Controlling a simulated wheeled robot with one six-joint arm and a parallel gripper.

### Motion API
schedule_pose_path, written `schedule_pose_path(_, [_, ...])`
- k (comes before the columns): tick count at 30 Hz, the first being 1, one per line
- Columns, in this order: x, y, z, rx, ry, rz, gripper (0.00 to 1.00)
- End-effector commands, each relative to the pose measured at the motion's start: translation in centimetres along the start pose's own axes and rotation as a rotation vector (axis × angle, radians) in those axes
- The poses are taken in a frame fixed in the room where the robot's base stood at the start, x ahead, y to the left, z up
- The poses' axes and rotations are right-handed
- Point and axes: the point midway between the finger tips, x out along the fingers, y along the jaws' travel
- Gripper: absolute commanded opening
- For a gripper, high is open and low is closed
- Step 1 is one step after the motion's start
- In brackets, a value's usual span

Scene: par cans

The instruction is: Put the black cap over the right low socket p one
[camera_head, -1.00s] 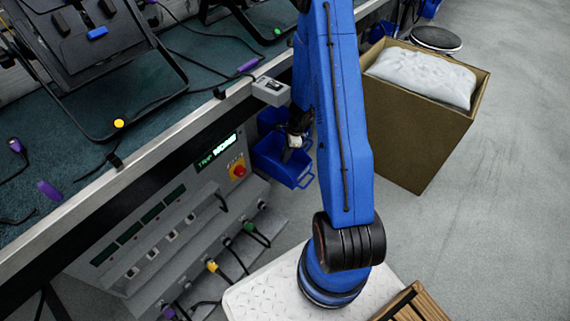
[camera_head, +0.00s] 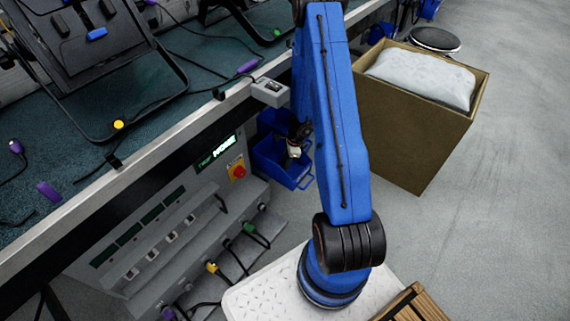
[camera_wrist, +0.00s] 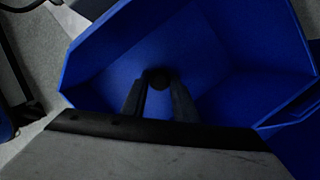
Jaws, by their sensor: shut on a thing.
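In the wrist view, a small round black cap (camera_wrist: 160,78) sits between the fingertips of my gripper (camera_wrist: 160,92), which is shut on it. The blue bin (camera_wrist: 110,62) surrounds the fingertips. In the head view my gripper (camera_head: 295,150) is small and partly in shadow at the blue bin (camera_head: 282,174), beside the grey power unit (camera_head: 150,262). The cap cannot be made out there. The unit has a low row of outlets with cable plugs, among them a green one (camera_head: 249,228) and a yellow one (camera_head: 212,267). I cannot read which socket is p one.
The unit has a red button (camera_head: 238,171) and a lit display (camera_head: 217,149). The table edge (camera_head: 150,144) runs above it. A brown box (camera_head: 410,140) with a white sack (camera_head: 425,78) stands on the right. The grey floor (camera_head: 510,220) beyond is clear.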

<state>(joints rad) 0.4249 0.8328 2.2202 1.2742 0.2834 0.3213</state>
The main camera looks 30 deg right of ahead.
Motion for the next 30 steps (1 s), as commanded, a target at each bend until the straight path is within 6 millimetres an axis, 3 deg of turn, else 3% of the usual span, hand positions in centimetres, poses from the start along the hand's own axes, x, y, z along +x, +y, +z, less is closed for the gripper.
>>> schedule_pose_path(2, [0.2, 0.0, -0.1, 0.000, 0.000, 0.001, 0.03])
schedule_pose_path(3, [0.3, 0.0, -0.1, -0.001, 0.000, 0.001, 0.29])
schedule_pose_path(5, [0.2, 0.0, -0.1, -0.001, 0.000, 0.001, 0.43])
schedule_pose_path(6, [0.2, 0.0, -0.1, -0.001, 0.000, 0.001, 0.45])
schedule_pose_path(19, [-0.7, -0.1, -0.1, -0.002, -0.001, -0.001, 0.45])
schedule_pose_path(30, [-6.2, -0.1, -0.5, -0.002, -0.001, -0.003, 0.45])
